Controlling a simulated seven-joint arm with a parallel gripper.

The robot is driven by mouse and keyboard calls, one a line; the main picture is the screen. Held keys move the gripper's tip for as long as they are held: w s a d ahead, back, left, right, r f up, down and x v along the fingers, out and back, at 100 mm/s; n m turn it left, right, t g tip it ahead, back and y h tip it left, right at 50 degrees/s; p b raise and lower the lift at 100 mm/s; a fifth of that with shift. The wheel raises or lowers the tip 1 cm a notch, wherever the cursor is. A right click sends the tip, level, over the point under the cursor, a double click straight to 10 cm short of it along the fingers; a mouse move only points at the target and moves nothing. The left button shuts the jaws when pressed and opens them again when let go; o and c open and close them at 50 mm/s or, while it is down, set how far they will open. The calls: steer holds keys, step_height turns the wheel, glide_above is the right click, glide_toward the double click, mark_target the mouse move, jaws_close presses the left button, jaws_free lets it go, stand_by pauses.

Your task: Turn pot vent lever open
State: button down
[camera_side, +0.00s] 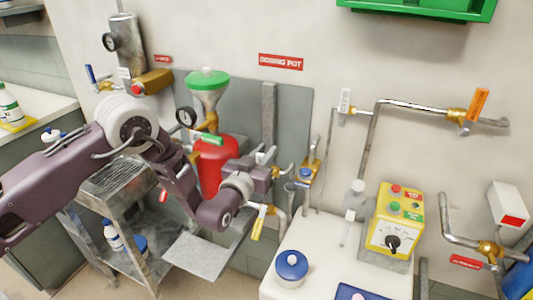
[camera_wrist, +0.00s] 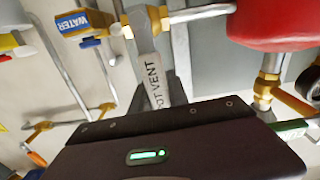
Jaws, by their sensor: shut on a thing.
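The pot vent lever (camera_wrist: 152,75) is a pale flat handle with black "POT VENT" lettering, cut off at its start, in the wrist view. It hangs from a brass valve (camera_wrist: 148,20) on a pipe beside the red pot (camera_wrist: 275,22). My gripper (camera_wrist: 158,88) has its dark fingers on either side of the lever and is shut on it. The lever's lower end is hidden by the gripper body. In the side view my gripper (camera_side: 262,160) is just right of the red pot (camera_side: 215,165), where the lever cannot be made out clearly.
A brass water valve with a blue label (camera_wrist: 83,23) is close on the left in the wrist view. A yellow-handled valve (camera_side: 259,223) hangs below my gripper. A green-handled valve (camera_side: 207,138) is on the pot's funnel. A yellow control box (camera_side: 395,220) stands right.

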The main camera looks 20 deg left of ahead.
steer(key=a+f+n, duration=0.4)
steer(key=a+n, duration=0.2)
steer(key=n, duration=0.5)
steer(key=shift+a, duration=0.15)
steer(key=shift+n, duration=0.3)
stand_by(0.4)
steer(key=c, duration=1.3)
jaws_free()
steer(key=shift+a, duration=0.1)
steer(key=shift+o, duration=0.2)
